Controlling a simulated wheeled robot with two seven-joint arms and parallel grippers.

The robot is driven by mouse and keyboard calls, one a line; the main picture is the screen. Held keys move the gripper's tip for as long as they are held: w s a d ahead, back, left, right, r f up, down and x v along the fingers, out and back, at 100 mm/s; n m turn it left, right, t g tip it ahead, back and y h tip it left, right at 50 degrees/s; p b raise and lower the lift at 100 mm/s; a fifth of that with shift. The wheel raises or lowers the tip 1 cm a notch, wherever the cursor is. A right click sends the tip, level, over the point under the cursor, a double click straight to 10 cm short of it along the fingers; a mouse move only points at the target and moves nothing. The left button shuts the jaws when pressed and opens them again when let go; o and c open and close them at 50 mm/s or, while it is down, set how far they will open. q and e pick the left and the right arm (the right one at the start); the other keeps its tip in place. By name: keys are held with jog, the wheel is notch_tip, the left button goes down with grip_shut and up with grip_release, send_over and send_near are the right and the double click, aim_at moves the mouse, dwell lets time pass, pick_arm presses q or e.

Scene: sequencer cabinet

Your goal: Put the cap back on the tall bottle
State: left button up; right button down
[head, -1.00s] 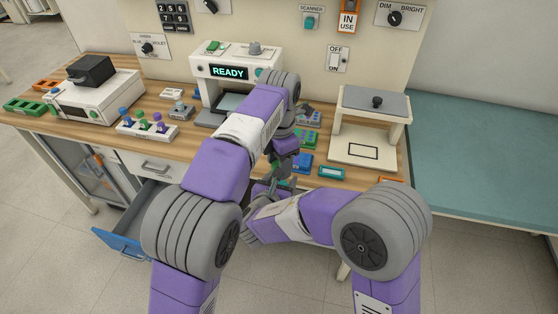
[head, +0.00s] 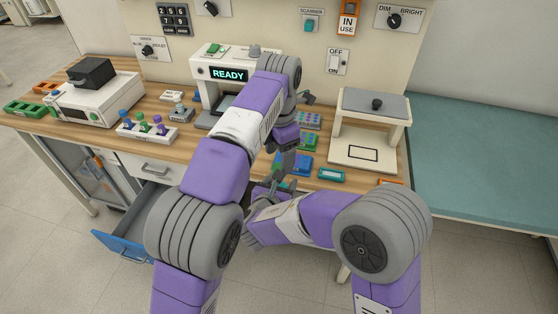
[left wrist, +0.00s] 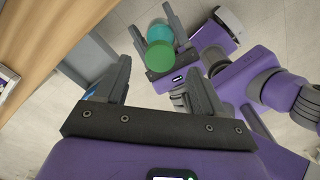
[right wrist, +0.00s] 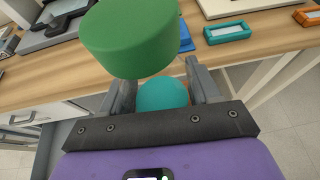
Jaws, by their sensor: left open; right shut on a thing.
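My right gripper (right wrist: 157,80) is shut on a teal, round-looking body (right wrist: 162,93), which I take for the tall bottle. It also shows between the right fingers in the left wrist view (left wrist: 158,30). A wide green cylinder (right wrist: 131,38), which looks like the cap, overlaps the bottle's end in both wrist views. I cannot tell whether the two are seated together or apart. My left gripper (left wrist: 155,80) is open, with the green top (left wrist: 160,56) ahead of its fingers and nothing between them.
The wooden bench (head: 95,140) holds a white machine reading READY (head: 228,74), a rack of coloured knobs (head: 147,131), and a grey-topped stand (head: 375,104). A teal-framed block (head: 331,175) lies near the front edge. A blue-fronted drawer (head: 122,246) stands open below.

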aim_at(279, 167)
pick_arm(q)
jog(key=shift+r, duration=0.4)
jog(key=shift+c, duration=1)
jog(key=shift+w+r, duration=0.1)
jog(key=shift+r, duration=0.2)
jog(key=shift+c, duration=0.4)
jog(key=shift+r, duration=1.4)
jog(key=shift+f, duration=4)
